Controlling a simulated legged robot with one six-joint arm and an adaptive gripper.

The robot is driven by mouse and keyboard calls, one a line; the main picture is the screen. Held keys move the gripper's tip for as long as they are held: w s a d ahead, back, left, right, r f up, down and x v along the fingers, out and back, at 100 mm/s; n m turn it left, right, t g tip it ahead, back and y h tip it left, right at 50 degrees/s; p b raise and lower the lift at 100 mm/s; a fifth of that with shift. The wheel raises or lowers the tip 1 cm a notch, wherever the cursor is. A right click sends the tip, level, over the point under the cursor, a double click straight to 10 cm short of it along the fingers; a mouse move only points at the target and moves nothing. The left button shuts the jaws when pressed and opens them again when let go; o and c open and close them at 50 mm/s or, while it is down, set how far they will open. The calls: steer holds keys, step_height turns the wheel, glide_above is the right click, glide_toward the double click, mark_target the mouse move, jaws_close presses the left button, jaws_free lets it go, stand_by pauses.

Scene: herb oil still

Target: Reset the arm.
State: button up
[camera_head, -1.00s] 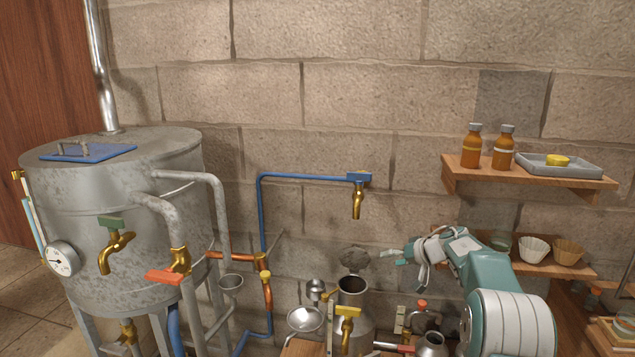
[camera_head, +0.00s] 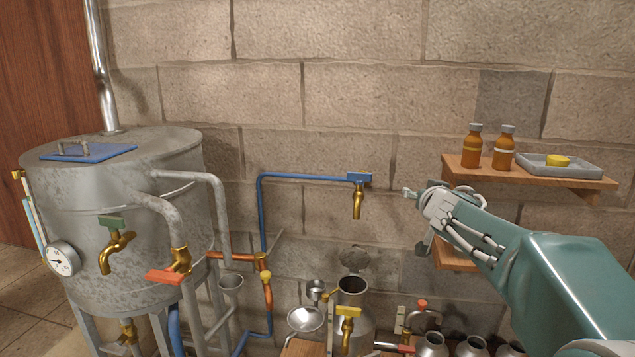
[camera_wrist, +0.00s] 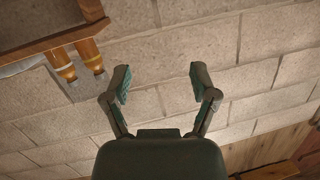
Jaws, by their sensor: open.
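My gripper (camera_head: 410,192) is at the end of my teal arm, right of the middle in the head view, in front of the stone wall (camera_head: 330,100). It is raised to about the height of the blue pipe's brass tap (camera_head: 358,200), to the right of it and apart from it. In the wrist view my gripper (camera_wrist: 160,85) has its two fingers spread wide. Nothing is between them but bare wall behind. My arm hides much of the lower shelf (camera_head: 455,258).
An upper shelf (camera_head: 590,182) holds two amber bottles (camera_head: 471,145) and a grey tray (camera_head: 575,170) with a yellow piece (camera_head: 557,160). A metal still (camera_head: 110,215) stands at left. Metal vessels (camera_head: 430,345) stand low under my arm. The wall above is clear.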

steer(key=s+f+m+g+h, duration=0.1)
steer(key=s+f+g+h, duration=0.1)
steer(key=s, duration=0.8)
steer(key=s+f+g+h, duration=0.1)
steer(key=s+f+g, duration=0.2)
steer(key=s, duration=0.6)
steer(key=s+a+f+n+g+y, duration=0.1)
steer(key=s+f, duration=0.4)
steer(key=s, duration=0.5)
steer(key=s+a+f+n+g+y, duration=0.2)
steer(key=s+a+f+g, duration=0.2)
steer(key=s, duration=0.5)
step_height(320, 180, down, 2)
steer(key=shift+s+a+f, duration=0.15)
steer(key=shift+s+a, duration=0.25)
steer(key=shift+a, duration=0.4)
